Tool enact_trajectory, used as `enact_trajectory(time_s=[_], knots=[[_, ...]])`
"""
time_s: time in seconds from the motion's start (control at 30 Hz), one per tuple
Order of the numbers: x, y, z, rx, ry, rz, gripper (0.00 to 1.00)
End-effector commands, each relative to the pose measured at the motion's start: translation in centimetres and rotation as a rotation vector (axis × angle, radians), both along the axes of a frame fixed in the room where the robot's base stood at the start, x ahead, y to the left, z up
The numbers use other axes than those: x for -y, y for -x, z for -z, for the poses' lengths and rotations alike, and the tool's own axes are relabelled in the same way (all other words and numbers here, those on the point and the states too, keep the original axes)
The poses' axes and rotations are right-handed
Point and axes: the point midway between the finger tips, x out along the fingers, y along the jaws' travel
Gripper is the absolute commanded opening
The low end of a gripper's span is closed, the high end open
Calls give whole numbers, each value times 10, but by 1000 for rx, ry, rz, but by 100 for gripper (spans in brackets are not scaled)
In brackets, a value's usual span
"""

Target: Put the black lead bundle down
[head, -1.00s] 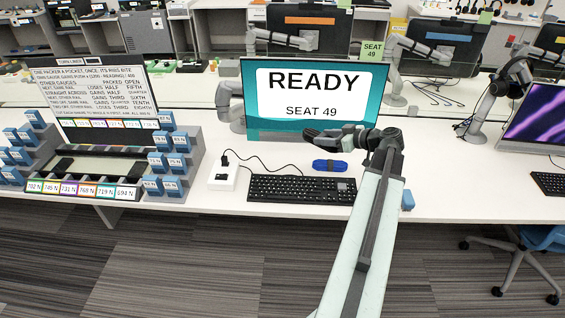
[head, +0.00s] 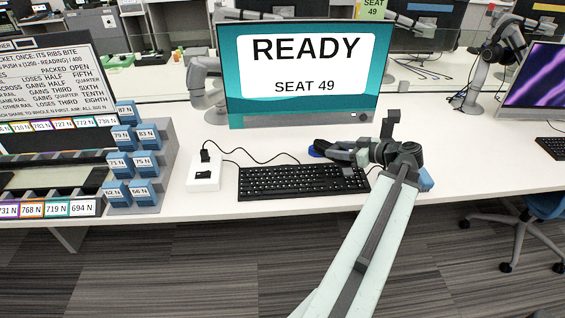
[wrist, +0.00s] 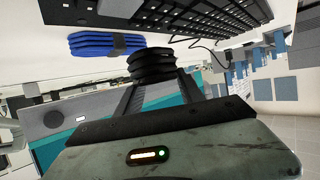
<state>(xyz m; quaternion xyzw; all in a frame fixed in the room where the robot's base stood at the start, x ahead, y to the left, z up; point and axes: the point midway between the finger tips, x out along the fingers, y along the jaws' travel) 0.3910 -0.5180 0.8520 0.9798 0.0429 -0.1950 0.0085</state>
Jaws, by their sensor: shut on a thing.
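The black lead bundle (wrist: 152,66) is gripped between the two fingers of my gripper (wrist: 158,82) in the wrist view. In the head view the black bundle (head: 325,146) shows at the left end of my gripper (head: 346,152), just above the back right of the keyboard. My gripper is shut on it. Whether the bundle touches the desk cannot be told. A blue lead bundle (wrist: 104,43) lies on the desk beside it; in the head view only a bit of blue (head: 314,153) shows past the black one.
A black keyboard (head: 285,182) lies in front, with a white socket box (head: 203,178) and cable at its left. The monitor (head: 297,75) reading READY stands behind. A rack of blue blocks (head: 150,193) is at left. Desk to the right of my gripper (head: 470,150) is mostly clear.

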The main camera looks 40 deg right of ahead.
Motion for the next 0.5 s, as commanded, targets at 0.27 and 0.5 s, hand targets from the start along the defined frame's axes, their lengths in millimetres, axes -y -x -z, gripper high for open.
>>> enact_trajectory(time_s=[0.27, 0.5], knots=[[-15, -48, 4, 0, 0, -8, 0], [-30, -106, 9, 0, 0, -4, 0]])
